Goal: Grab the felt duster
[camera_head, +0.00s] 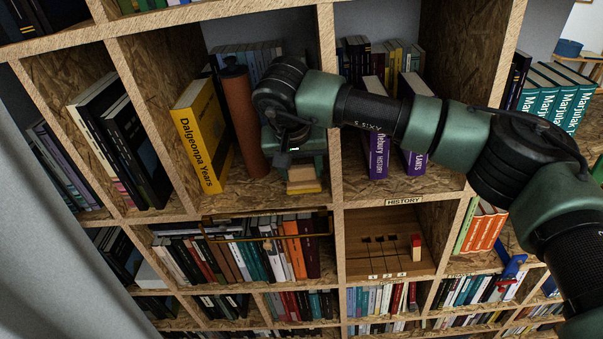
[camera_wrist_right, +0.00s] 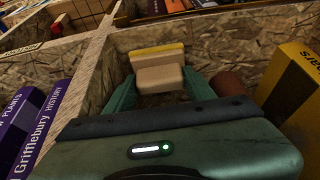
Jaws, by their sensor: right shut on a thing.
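The felt duster (camera_head: 304,186) is a small pale wooden block with a yellow layer. It is in an upper shelf compartment, near the front edge, under my right gripper (camera_head: 300,164). In the right wrist view the duster (camera_wrist_right: 160,77) sits between the two green fingers of the right gripper (camera_wrist_right: 160,88), which is shut on it. I cannot tell whether the duster still touches the shelf board. My left gripper is not in view.
A brown cylinder (camera_head: 243,122) stands close left of the gripper, beside the yellow book (camera_head: 201,135). A wooden divider (camera_head: 331,110) is close on the right, with purple books (camera_head: 377,150) beyond it. Below are a brass rail (camera_head: 265,239) and more books.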

